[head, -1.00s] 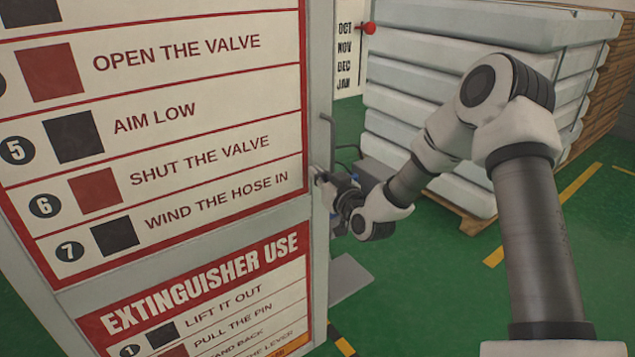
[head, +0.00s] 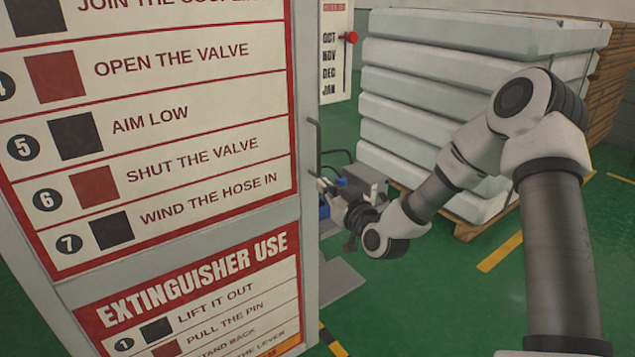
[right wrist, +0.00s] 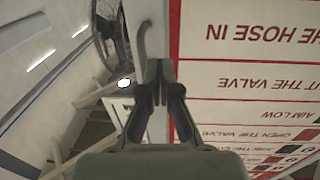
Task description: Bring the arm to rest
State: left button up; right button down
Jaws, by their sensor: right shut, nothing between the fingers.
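My right arm comes in from the right in the head view and bends down to my right gripper (head: 328,187), beside the edge of a tall signed cabinet (head: 309,120). In the right wrist view the two dark fingers (right wrist: 158,80) are together with nothing between them. A grey bar handle (head: 316,150) stands on the cabinet's edge close to the gripper; it also shows in the right wrist view (right wrist: 143,40), just beyond the fingertips. I cannot tell whether the fingers touch it. My left gripper is not in view.
A stack of pale mattress-like slabs (head: 425,95) stands on a wooden pallet (head: 478,226) behind my arm. Grey and blue equipment (head: 365,178) sits low behind the gripper. Green floor (head: 430,305) with yellow lines is open to the right of the cabinet.

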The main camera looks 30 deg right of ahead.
jog(key=s, duration=0.6)
jog(key=s+a+f+n+g+y+p, duration=0.1)
jog(key=s+a+f+n+g, duration=0.15)
jog(key=a+f, duration=0.45)
jog(key=s+a+f+n+g+y+p, duration=0.15)
jog(key=s+f+g, duration=0.25)
jog(key=f, duration=0.6)
jog(key=s+a+f+n+g+y, duration=0.1)
jog(key=s+a+f+g, duration=0.3)
jog(key=f, duration=0.5)
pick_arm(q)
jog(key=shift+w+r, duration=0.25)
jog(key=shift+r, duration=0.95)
pick_arm(e)
jog(key=s+a+f+m+g+h, duration=0.1)
jog(key=s+f+g, duration=0.3)
jog(key=s, duration=0.5)
jog(key=s+a+f+m+g+h, duration=0.1)
jog(key=s+a+f+m+g, duration=0.1)
jog(key=s, duration=0.8)
notch_tip(320, 180, down, 3)
jog(key=shift+s+r+m+g, duration=0.2)
jog(key=shift+s+m+g, duration=0.05)
jog(key=shift+m+g, duration=0.6)
jog(key=shift+a+h, duration=0.15)
jog(key=shift+h, duration=0.1)
